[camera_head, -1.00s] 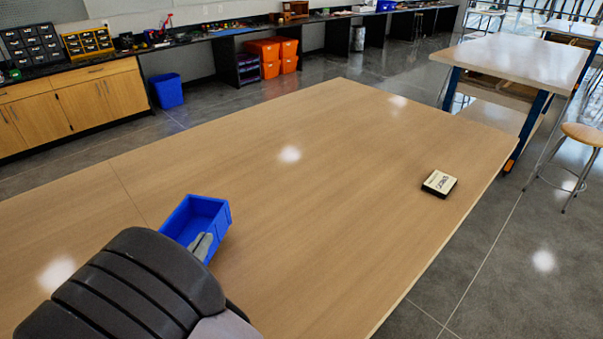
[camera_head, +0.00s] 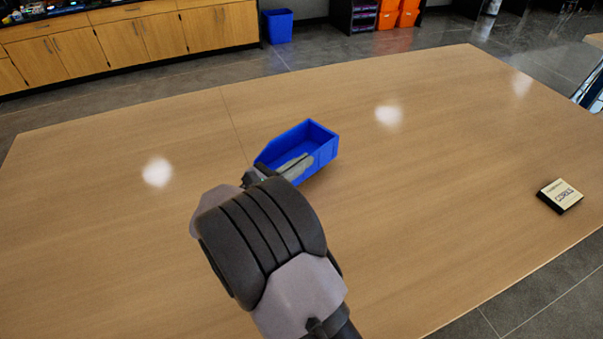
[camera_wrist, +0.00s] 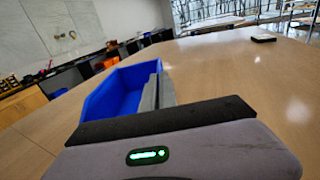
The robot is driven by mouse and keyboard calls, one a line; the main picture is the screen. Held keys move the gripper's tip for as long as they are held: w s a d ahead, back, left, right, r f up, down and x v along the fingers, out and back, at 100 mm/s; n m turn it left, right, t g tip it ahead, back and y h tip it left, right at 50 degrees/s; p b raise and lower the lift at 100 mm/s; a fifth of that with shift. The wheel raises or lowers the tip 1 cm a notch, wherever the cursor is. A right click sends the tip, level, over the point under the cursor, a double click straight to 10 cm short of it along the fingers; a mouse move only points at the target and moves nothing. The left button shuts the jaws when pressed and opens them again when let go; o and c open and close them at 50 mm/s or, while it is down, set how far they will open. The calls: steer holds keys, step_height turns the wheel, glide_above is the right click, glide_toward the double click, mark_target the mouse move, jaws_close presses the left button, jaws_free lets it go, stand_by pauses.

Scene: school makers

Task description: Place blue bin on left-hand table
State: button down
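The blue bin (camera_head: 322,152) is an open-topped box near the middle of the table in the head view, close to a seam in the tabletop. My gripper (camera_head: 292,168) reaches it from the near left, its grey fingers at the bin's near wall. In the wrist view the bin (camera_wrist: 112,95) is straight ahead, with a grey finger (camera_wrist: 153,93) along its right wall. My gripper looks shut on that wall; the other finger is largely hidden. The bin seems empty. I cannot tell whether its base touches the wooden table (camera_head: 110,220).
A small black and cream box (camera_head: 560,195) lies near the table's right edge. Most of the tabletop is clear. Wooden cabinets (camera_head: 150,38), a blue waste bin (camera_head: 278,25) and orange bins (camera_head: 398,12) stand along the back wall.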

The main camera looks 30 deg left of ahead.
steer(key=shift+w+a+f+b, duration=0.2)
steer(key=shift+w+a+b, duration=0.1)
steer(key=shift+w+a, duration=0.45)
steer(key=shift+d+f+b, duration=0.1)
steer(key=shift+f+b, duration=0.6)
steer(key=shift+f, duration=0.9)
steer(key=shift+f, duration=0.15)
steer(key=c, duration=1.7)
jaws_free()
